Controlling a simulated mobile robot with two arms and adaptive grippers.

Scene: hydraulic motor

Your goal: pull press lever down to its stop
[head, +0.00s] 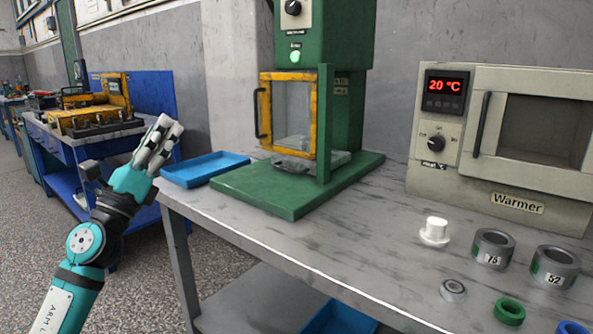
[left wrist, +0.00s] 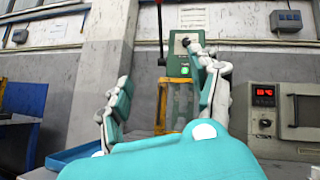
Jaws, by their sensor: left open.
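The green press (head: 345,110) stands on the grey bench, with a yellow-framed guard door (head: 265,108) on its front. The press also shows in the left wrist view (left wrist: 177,62). There a thin dark lever (left wrist: 160,30) with a red upper end rises at the left of the press head. In the head view the lever is mostly out of the picture. My left gripper (head: 163,135) is open and empty, left of the press and apart from it. In the left wrist view its spread fingers (left wrist: 158,68) frame the press. My right gripper is not in view.
A blue tray (head: 205,167) lies on the bench left of the press base. The warmer (head: 510,140) stands at the right. A white part (head: 435,231), grey rings (head: 493,248) and a green ring (head: 510,311) lie before it. The bench's front middle is clear.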

